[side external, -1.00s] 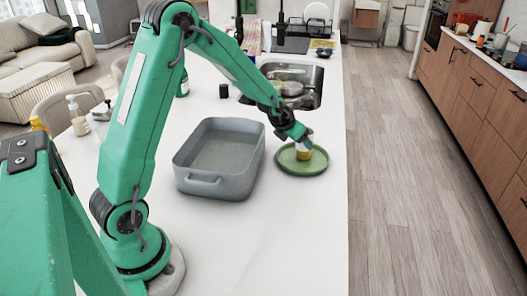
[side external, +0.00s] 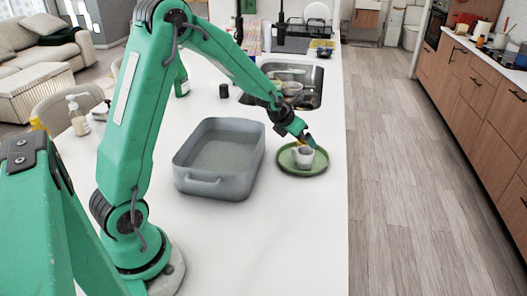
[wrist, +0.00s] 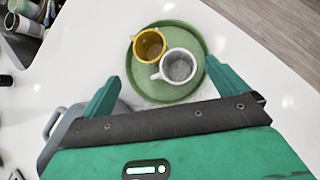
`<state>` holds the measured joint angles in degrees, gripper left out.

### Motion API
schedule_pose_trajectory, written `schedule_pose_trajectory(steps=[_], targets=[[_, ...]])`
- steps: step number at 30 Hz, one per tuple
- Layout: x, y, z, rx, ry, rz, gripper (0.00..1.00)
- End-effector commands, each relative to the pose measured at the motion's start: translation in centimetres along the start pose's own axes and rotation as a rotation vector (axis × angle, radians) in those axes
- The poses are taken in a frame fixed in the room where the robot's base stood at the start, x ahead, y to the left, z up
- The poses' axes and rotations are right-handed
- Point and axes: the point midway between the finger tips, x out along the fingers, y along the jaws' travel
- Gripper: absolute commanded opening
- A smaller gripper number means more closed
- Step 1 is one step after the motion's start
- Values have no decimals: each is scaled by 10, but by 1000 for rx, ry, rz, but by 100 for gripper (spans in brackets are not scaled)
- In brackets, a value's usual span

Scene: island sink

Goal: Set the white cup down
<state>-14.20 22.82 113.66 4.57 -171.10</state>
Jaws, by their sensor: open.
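The white cup (side external: 303,157) stands upright on the round green plate (side external: 287,166). In the wrist view the white cup (wrist: 179,67) is beside the yellow cup (wrist: 149,46), both on the green plate (wrist: 199,86); whether the cups touch I cannot tell. The yellow cup is mostly hidden in the side view. My gripper (side external: 306,138) is just above and behind the white cup. In the wrist view my gripper (wrist: 161,72) is open, its fingers wide apart on either side of the plate's near part, with nothing held.
A grey rectangular basin (side external: 198,182) stands left of the plate. The sink (side external: 300,88) lies behind, with items in it. The counter's right edge runs close to the plate. The white counter in front of the plate is clear.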

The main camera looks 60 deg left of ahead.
Motion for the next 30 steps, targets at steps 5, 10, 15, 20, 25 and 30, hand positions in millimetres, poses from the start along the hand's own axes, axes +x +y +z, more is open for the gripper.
schedule_pose_trajectory(steps=[5,10,15,20,25,30], targets=[[-19,0,1,0,-2,0,98],[-39,0,1,0,-3,1,98],[-58,0,0,0,-3,1,98],[-77,0,0,0,-3,0,98],[-95,0,0,0,-2,0,98],[-107,0,0,0,-1,0,98]])
